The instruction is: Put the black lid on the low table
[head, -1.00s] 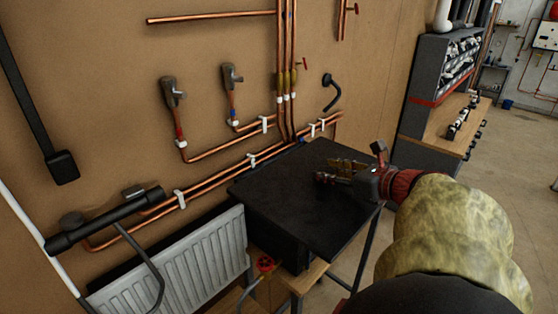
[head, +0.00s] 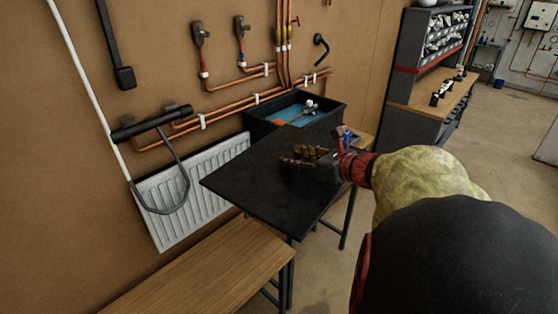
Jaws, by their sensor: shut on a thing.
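The black lid (head: 250,185) is a flat, dark square panel in the head view. My gripper (head: 292,160) is shut on it from the right, with its fingers over the upper face. The lid looks roughly level and hangs in front of the open black bin (head: 333,117). Its front-left part overlaps the radiator in the picture. A low table (head: 195,275) with a bare wooden top is at the lower left. Its far right corner lies just below the lid in the picture, with the lid apart from it.
A white radiator (head: 172,215) and copper pipes (head: 222,117) line the wall. A shelf unit (head: 430,60) stands at the back right.

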